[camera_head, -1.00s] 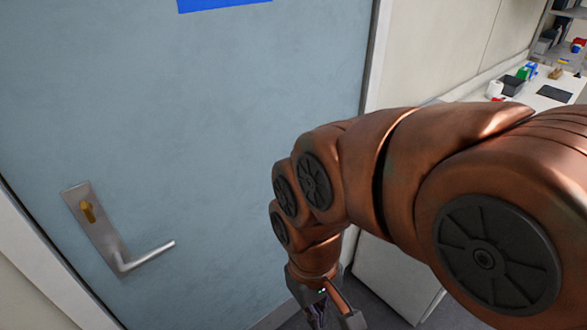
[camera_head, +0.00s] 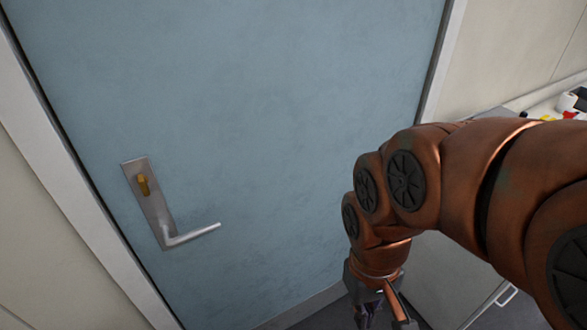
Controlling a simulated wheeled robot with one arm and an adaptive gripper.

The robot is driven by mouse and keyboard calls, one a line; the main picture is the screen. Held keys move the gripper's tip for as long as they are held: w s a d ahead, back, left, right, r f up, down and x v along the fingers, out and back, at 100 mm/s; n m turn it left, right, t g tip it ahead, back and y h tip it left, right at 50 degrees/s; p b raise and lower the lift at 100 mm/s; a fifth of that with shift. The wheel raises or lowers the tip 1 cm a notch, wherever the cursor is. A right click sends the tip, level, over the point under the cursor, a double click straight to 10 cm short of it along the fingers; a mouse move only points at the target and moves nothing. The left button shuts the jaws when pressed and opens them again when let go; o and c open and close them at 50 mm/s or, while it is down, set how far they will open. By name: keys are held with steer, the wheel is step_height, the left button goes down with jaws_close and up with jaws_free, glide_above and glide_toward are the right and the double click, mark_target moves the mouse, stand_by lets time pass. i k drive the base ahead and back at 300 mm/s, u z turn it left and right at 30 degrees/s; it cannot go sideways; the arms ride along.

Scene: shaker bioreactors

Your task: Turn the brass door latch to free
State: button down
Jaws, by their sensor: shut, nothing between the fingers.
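The brass door latch (camera_head: 143,185) is a small gold knob near the top of a silver plate (camera_head: 155,212) on the blue-grey door (camera_head: 260,120). It sits left of the middle of the view. A silver lever handle (camera_head: 192,235) sticks out to the right from the lower end of the plate. My gripper (camera_head: 378,318) is at the bottom, right of the handle and lower than it, pointing down and well apart from the latch. It is shut and empty. Its fingertips are partly cut off by the lower edge.
The door frame (camera_head: 62,170) runs down the left side, with a pale wall beside it. A white cabinet (camera_head: 450,285) with a bench top stands at the right behind my arm. The door face between handle and arm is clear.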

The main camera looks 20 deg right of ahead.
mark_target(142, 181)
steer(key=z, duration=0.4)
steer(key=k, duration=1.45)
steer(key=u, duration=0.95)
steer(key=i, duration=0.45)
steer(key=z, duration=0.05)
